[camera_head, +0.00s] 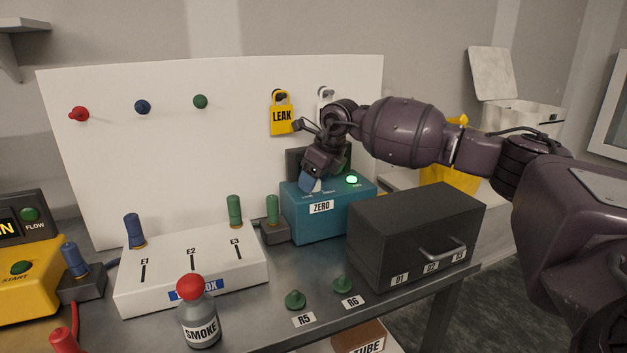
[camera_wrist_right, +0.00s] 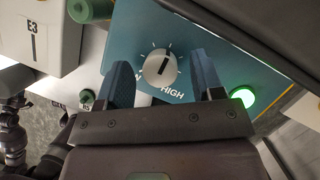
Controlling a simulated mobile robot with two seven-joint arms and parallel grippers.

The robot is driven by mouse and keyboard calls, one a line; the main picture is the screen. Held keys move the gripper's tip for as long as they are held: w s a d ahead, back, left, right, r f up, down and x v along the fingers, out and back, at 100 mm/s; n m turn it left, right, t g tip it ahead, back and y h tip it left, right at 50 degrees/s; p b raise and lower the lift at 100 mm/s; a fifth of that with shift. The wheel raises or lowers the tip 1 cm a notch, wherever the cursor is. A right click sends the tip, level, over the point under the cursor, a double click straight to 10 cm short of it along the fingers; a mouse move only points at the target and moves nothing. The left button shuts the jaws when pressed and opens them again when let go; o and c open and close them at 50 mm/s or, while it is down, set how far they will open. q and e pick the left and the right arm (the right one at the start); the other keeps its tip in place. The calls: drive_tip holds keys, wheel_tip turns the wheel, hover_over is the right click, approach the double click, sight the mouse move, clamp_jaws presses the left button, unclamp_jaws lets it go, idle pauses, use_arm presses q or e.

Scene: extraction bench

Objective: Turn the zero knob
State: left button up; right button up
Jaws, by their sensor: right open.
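The zero box (camera_head: 349,207) is a teal unit labelled ZERO with a lit green lamp on top. It also shows in the right wrist view (camera_wrist_right: 130,22). Its zero knob (camera_wrist_right: 160,69) is a round grey dial with a dark pointer line, ringed by tick marks. In the head view the knob is hidden by my right gripper (camera_head: 311,182), which points down over the box top. In the wrist view my right gripper (camera_wrist_right: 160,60) is open, with one blue finger on each side of the knob and visible gaps between. My left gripper is out of view.
A dark drawer box (camera_head: 415,230) stands right of the zero box. A white box with E1, E2, E3 slots (camera_head: 190,270) and a smoke bottle (camera_head: 199,318) are to the left and front. A yellow LEAK padlock tag (camera_head: 281,116) hangs on the white panel behind.

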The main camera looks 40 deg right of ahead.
drive_tip(key=shift+f, duration=0.1)
drive_tip(key=c, duration=0.9)
drive_tip(key=shift+r+m+p, duration=0.3)
drive_tip(key=shift+m+p, duration=0.25)
drive_tip(key=shift+m, duration=0.05)
drive_tip(key=shift+a+m+h+p, duration=0.1)
drive_tip(key=shift+m+h+p, duration=0.4)
drive_tip(key=shift+m, duration=0.2)
drive_tip(key=shift+f+m+h+p, duration=0.1)
drive_tip(key=shift+m+h+p, duration=0.4)
drive_tip(key=shift+m+p, duration=0.6)
drive_tip(key=shift+w+f+m, duration=0.1)
drive_tip(key=shift+m, duration=0.4)
drive_tip(key=o, duration=0.9)
